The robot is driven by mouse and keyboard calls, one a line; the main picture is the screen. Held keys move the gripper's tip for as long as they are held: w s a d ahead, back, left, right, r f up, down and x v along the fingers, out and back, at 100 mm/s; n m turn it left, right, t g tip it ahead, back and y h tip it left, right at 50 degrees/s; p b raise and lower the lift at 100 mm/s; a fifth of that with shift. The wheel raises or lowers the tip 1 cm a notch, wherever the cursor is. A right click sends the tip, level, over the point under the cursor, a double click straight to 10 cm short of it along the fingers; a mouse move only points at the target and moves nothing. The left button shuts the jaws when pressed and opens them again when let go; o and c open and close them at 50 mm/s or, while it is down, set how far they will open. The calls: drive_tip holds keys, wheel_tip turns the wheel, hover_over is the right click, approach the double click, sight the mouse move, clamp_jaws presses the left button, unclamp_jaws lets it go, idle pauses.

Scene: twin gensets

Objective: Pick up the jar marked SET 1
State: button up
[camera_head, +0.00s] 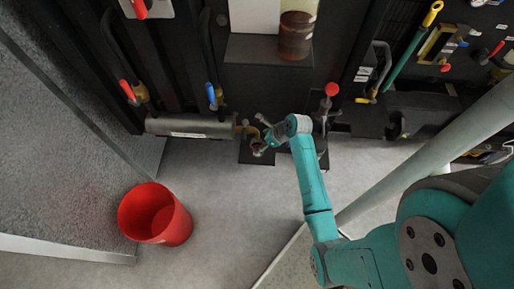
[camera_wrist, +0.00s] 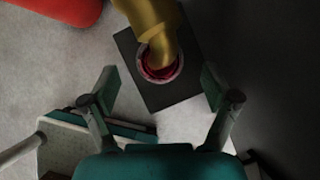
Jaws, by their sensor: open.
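A small round jar (camera_wrist: 160,68) with dark red contents stands on a small black shelf (camera_wrist: 150,92), under a brass tap (camera_wrist: 155,22) that covers part of its mouth. No SET 1 marking is readable. In the head view, the jar (camera_head: 257,150) shows only as a small part beside my gripper (camera_head: 264,138). In the wrist view, my gripper (camera_wrist: 158,88) is open, with a finger on each side of the jar's near side. I see no finger touching the jar, and nothing is held.
A red bucket (camera_head: 155,215) stands on the floor at left. A grey horizontal cylinder (camera_head: 188,127) lies left of the tap. Red-handled and blue-handled levers (camera_head: 211,95) hang above. A larger container with dark red liquid (camera_head: 295,35) sits higher up. The floor below the shelf is clear.

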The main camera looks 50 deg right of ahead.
sight(257, 142)
drive_tip(key=shift+x, duration=2.25)
drive_tip(key=shift+s, duration=0.1)
drive_tip(key=c, duration=1.4)
drive_tip(key=shift+c, duration=0.2)
drive_tip(key=shift+r, duration=0.1)
drive_tip(key=shift+r, duration=0.6)
drive_tip(key=s+a, duration=1.1)
drive_tip(key=a, duration=0.3)
drive_tip(key=shift+a, duration=0.1)
